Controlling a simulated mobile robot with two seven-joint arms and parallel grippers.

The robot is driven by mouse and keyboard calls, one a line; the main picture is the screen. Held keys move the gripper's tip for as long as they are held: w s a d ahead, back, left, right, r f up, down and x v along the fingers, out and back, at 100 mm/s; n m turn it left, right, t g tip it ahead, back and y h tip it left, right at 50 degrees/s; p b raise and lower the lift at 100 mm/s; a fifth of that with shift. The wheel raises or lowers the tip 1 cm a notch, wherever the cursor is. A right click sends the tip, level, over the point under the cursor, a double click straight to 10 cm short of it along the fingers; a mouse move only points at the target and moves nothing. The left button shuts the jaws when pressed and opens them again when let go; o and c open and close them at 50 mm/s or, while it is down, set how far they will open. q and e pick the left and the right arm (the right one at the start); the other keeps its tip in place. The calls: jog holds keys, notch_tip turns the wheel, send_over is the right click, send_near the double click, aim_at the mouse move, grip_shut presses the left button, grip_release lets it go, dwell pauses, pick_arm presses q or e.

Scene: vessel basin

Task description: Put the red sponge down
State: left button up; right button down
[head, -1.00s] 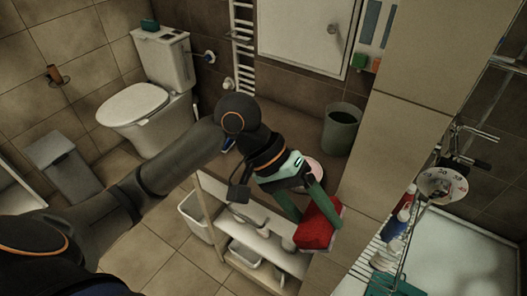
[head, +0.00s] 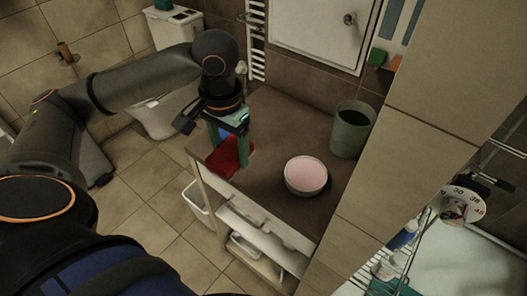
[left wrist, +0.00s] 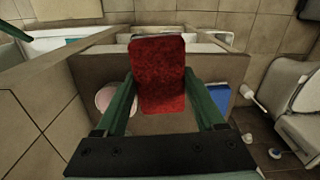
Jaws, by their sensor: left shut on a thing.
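The red sponge (head: 229,160) is between the green fingers of my left gripper (head: 228,150), near the left end of a brown worktop (head: 270,125). The left wrist view also shows the red sponge (left wrist: 158,75), gripped between the two fingers. My left gripper is shut on it and points down. I cannot tell whether the sponge touches the worktop or hangs just above it. My right gripper is in neither view.
A pink and white bowl (head: 306,175) stands on the worktop, right of the sponge. A green bin (head: 351,128) is at the worktop's back right. A blue thing (left wrist: 219,96) lies beside the gripper. The worktop between gripper and bowl is bare.

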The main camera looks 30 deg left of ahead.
pick_arm(q)
jog(key=w+f, duration=0.4)
jog(key=w, duration=0.4)
send_over(262, 154)
jog(key=f, duration=0.5)
jog(key=shift+s+d+b, duration=0.1)
jog(key=shift+s+b, duration=0.2)
jog(key=f+p, duration=0.2)
jog(key=shift+w+f, duration=0.35)
jog(key=shift+f, duration=0.45)
jog(key=o, duration=1.2)
